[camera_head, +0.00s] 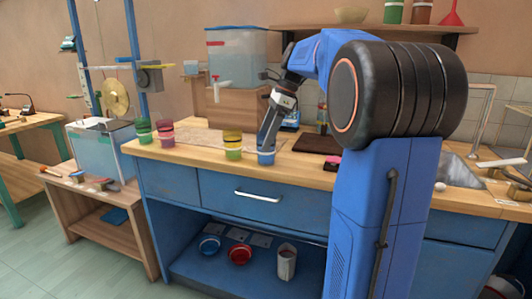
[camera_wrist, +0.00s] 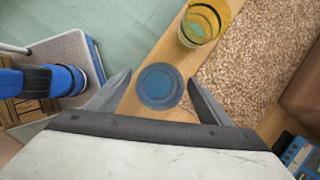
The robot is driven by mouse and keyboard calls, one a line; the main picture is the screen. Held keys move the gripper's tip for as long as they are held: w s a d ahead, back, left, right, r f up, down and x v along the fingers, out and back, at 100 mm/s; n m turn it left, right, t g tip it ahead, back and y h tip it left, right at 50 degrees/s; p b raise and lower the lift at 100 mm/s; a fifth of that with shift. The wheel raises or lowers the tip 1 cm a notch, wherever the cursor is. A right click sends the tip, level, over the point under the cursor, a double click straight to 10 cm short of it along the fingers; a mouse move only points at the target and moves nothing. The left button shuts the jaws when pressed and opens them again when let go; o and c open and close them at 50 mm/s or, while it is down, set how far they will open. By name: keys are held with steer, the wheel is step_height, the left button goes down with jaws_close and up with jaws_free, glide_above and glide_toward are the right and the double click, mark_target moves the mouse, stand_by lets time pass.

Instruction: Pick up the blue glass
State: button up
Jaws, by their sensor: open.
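The blue glass (camera_head: 266,157) stands on the wooden counter near its front edge. In the wrist view the blue glass (camera_wrist: 160,86) is seen from above, between the two fingers. My gripper (camera_wrist: 158,92) is open, with one finger on each side of the glass. A small gap shows between the glass and each finger. In the head view my gripper (camera_head: 267,147) points down onto the glass and hides part of it.
A yellow glass (camera_wrist: 203,22) stands close by on the counter; in the head view it tops a stack with a green glass (camera_head: 233,154). More coloured glasses (camera_head: 166,132) stand further left. A grainy mat (camera_wrist: 250,62) lies beside them.

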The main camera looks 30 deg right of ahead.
steer(key=c, duration=1.7)
steer(key=shift+o, duration=0.2)
steer(key=shift+r, duration=0.1)
